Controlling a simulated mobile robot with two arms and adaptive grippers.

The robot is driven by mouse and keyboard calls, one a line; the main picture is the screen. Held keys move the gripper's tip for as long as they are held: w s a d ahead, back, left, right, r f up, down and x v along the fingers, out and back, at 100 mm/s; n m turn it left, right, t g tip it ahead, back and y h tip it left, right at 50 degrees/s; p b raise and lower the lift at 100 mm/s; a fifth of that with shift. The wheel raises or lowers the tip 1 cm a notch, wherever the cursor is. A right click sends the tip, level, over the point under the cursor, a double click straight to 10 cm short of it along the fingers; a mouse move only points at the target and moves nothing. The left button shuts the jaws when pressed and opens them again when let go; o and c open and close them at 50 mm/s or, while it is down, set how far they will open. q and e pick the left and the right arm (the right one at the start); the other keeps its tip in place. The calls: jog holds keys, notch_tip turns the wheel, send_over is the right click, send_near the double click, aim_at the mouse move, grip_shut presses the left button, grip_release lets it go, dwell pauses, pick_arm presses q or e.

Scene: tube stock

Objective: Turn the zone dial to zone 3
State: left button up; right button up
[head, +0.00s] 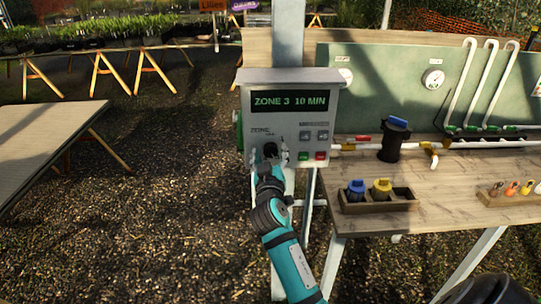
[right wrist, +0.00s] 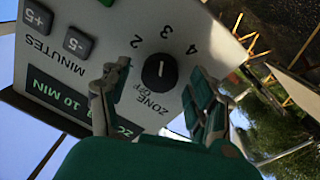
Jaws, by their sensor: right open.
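The grey control box (head: 258,112) hangs on a post, and its green display (head: 289,102) reads "ZONE 3 10 MIN". The round black zone dial (right wrist: 160,71) shows in the right wrist view, where the panel appears turned over. Its white mark lines up with the printed 3, between the 2 and the 4. My right gripper (head: 270,153) is at the box's lower left. In the right wrist view its open fingers (right wrist: 160,78) stand on either side of the dial with a gap to it on each side. My left gripper is out of view.
Grey plus-minutes buttons (right wrist: 77,42) and green and red buttons (head: 320,155) sit beside the dial. A wooden bench (head: 455,210) at right carries pipes, a black valve body (head: 394,142) and a wooden tray (head: 378,207).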

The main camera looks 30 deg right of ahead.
jog(key=v, duration=0.7)
jog(key=shift+s+a, duration=0.15)
jog(key=shift+s, duration=0.05)
